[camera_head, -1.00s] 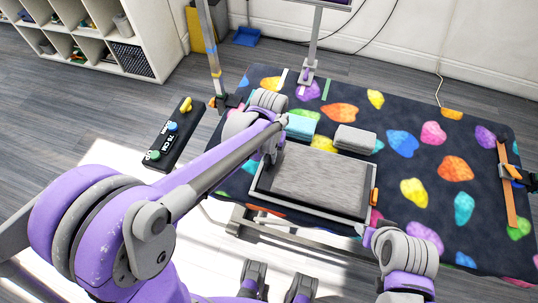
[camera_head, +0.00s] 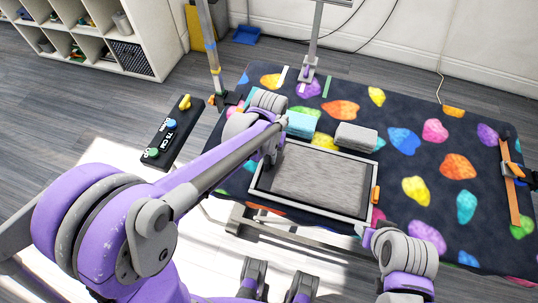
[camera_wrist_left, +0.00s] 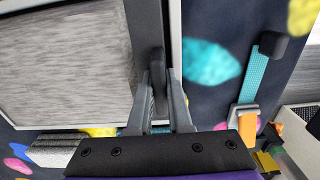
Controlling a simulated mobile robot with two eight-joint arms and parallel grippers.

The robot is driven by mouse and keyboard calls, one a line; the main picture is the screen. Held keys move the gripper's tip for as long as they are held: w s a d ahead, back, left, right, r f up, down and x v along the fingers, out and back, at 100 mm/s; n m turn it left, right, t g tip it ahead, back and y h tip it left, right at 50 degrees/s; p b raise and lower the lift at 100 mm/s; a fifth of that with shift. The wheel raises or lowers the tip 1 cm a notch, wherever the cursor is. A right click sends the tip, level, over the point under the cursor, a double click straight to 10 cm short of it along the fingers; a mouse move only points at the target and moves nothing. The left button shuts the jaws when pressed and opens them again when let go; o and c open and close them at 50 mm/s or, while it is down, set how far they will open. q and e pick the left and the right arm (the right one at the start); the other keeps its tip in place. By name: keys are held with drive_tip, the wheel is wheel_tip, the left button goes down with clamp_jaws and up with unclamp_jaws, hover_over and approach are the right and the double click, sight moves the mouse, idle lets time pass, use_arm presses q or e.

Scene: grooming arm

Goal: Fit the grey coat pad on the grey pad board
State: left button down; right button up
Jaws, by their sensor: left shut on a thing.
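The grey coat pad (camera_head: 320,178), streaked like fur with a dark border, lies flat within the pale rim of the grey pad board (camera_head: 310,208) at the table's near edge. The rim shows along the near and right sides. In the left wrist view the pad (camera_wrist_left: 60,60) fills the upper left. My left gripper (camera_wrist_left: 160,78) is shut on a dark upright tab at the pad's dark border. In the head view my left gripper (camera_head: 269,158) is at the pad's left edge, partly hidden by its arm.
A teal block (camera_head: 300,125) and a grey block (camera_head: 356,138) stand behind the board. An orange piece (camera_head: 375,194) is at its right side. The patterned table (camera_head: 400,170) is free to the right, up to an orange strap (camera_head: 508,190). A post (camera_head: 211,60) rises at the left.

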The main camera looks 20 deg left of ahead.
idle(0.3)
use_arm(q)
drive_tip(key=c, duration=0.8)
unclamp_jaws()
drive_tip(key=shift+o, duration=0.2)
wheel_tip(320, 180, up, 11)
drive_tip(key=shift+f+p, duration=0.1)
drive_tip(key=shift+p, duration=0.55)
drive_tip(key=s+a+t+p, duration=0.2)
drive_tip(key=s, duration=0.5)
drive_tip(key=s+a+t+p, duration=0.3)
drive_tip(key=s, duration=0.4)
drive_tip(key=shift+a+r, duration=0.35)
drive_tip(key=shift+r, duration=0.1)
